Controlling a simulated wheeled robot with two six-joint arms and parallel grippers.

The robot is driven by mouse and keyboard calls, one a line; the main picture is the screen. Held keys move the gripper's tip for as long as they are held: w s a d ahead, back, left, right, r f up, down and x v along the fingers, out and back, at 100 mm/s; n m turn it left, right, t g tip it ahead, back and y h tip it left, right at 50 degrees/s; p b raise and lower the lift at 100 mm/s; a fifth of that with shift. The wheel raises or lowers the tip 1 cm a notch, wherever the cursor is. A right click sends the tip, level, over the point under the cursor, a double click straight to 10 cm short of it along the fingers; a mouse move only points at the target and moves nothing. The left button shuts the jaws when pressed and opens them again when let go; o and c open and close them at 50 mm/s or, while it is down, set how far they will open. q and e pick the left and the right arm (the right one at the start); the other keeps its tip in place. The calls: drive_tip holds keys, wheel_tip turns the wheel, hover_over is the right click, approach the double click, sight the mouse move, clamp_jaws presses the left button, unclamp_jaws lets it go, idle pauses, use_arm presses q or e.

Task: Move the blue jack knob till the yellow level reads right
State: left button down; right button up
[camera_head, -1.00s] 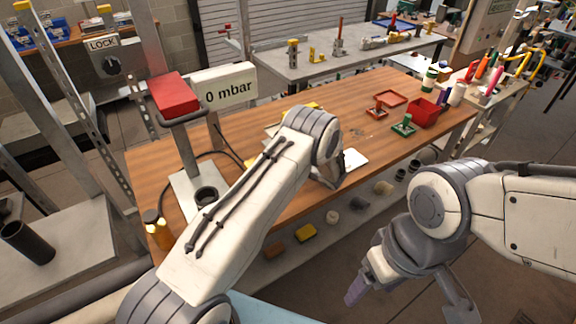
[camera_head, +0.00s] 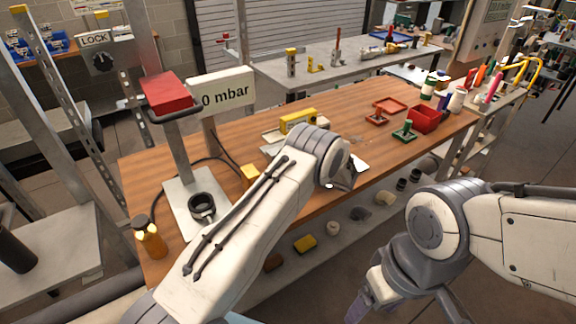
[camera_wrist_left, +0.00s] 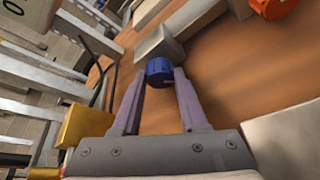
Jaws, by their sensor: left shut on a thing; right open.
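A blue knob (camera_wrist_left: 159,70) shows in the left wrist view at the end of a pale grey bar (camera_wrist_left: 157,45). My left gripper (camera_wrist_left: 160,80) has its two purple fingers on either side of the blue knob and is shut on it. In the head view my left arm hides the knob and most of that gripper. A yellow level (camera_head: 298,120) lies on a pale plate on the wooden table, just beyond my left arm; its reading is too small to make out. My right gripper (camera_head: 358,304) is open and hangs low in front of the table, partly cut off.
A gauge sign reading 0 mbar (camera_head: 222,93) and a red-topped stand (camera_head: 167,95) are at left. A yellow block (camera_head: 250,175) sits beside my left arm. A red bin (camera_head: 425,119) and green clamp (camera_head: 404,131) are at right.

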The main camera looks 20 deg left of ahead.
use_arm(q)
drive_tip(key=shift+d, duration=0.1)
drive_tip(key=shift+c, duration=2.2)
unclamp_jaws()
